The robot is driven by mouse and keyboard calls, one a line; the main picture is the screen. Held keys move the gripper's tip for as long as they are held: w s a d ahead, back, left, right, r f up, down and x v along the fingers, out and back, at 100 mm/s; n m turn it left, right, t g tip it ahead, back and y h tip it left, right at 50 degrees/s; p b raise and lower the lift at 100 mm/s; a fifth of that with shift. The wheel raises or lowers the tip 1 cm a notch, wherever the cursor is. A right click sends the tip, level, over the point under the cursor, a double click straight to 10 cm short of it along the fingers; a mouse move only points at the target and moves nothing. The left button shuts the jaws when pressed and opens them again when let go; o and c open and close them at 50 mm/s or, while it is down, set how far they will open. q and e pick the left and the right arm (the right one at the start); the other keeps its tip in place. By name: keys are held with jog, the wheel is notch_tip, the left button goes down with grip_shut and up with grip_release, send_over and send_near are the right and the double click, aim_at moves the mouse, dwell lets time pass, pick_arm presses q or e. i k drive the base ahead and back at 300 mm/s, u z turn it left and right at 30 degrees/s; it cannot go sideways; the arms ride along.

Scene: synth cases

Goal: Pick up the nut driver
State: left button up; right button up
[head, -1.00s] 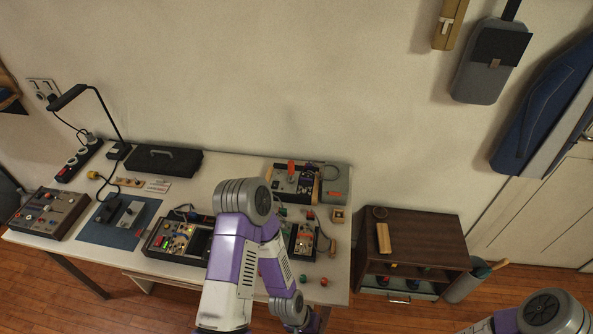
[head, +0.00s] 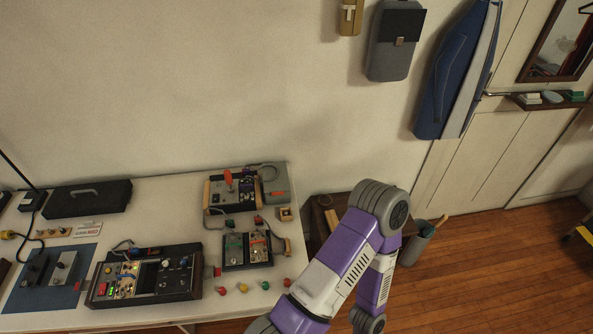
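I cannot make out a nut driver for certain. An orange-red upright handle (head: 229,180) stands at the grey and purple device (head: 243,192) on the workbench; I cannot tell whether it is a separate tool or part of the device. One of my purple and white arms crosses the lower middle of the head view, bent at the elbow in front of the bench's right end. Its gripper is below the frame edge. My other arm and its gripper are out of view.
The white workbench (head: 150,212) holds a lit panel box (head: 145,277), a smaller box (head: 247,249), coloured knobs and a black case (head: 87,199). A brown cabinet (head: 321,228) and a grey bin (head: 416,245) stand right of it. Wooden floor (head: 500,265) is open at right.

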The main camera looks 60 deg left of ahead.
aim_at(227, 175)
jog(key=z, duration=0.35)
jog(key=k, duration=1.2)
jog(key=u, duration=0.8)
